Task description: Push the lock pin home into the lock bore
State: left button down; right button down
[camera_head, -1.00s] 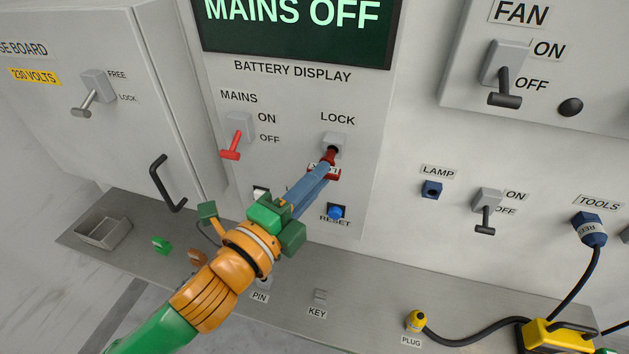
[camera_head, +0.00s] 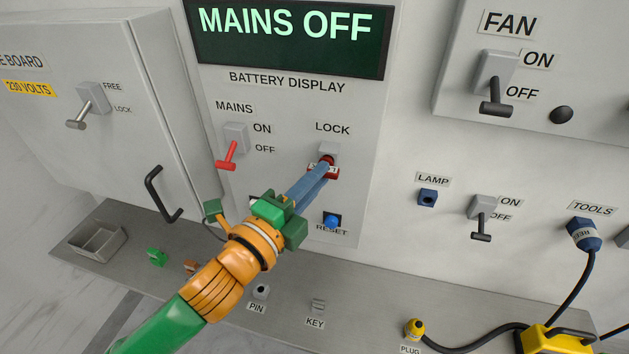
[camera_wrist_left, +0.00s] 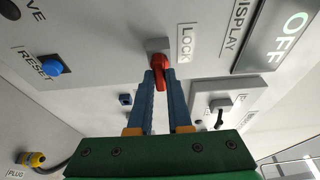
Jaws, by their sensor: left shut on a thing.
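The red lock pin (camera_head: 326,164) is at the grey lock block (camera_head: 329,149) under the LOCK label, its tip end at the block's front. My left gripper (camera_head: 322,175) is shut on the pin; its blue fingers reach up from the lower left. In the left wrist view the red pin (camera_wrist_left: 159,68) lies between the fingertips (camera_wrist_left: 158,77) and meets the grey lock block (camera_wrist_left: 157,46). The bore itself is hidden behind the pin, so its exact depth cannot be told. My right gripper is in neither view.
The red MAINS lever (camera_head: 228,155) is left of the lock, and a blue RESET button (camera_head: 332,221) is below it. The display (camera_head: 290,35) reads MAINS OFF. A shelf (camera_head: 370,292) runs below with an empty pin holder (camera_head: 261,291) and a yellow plug (camera_head: 414,328).

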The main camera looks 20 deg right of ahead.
pick_arm(q)
jog(key=shift+w+d, duration=0.2)
jog(key=shift+w, duration=0.1)
jog(key=c, duration=0.8)
grip_release()
jog(key=shift+o, duration=0.2)
jog(key=b+v, duration=0.2)
jog(key=v, duration=0.5)
jog(key=shift+a, duration=0.1)
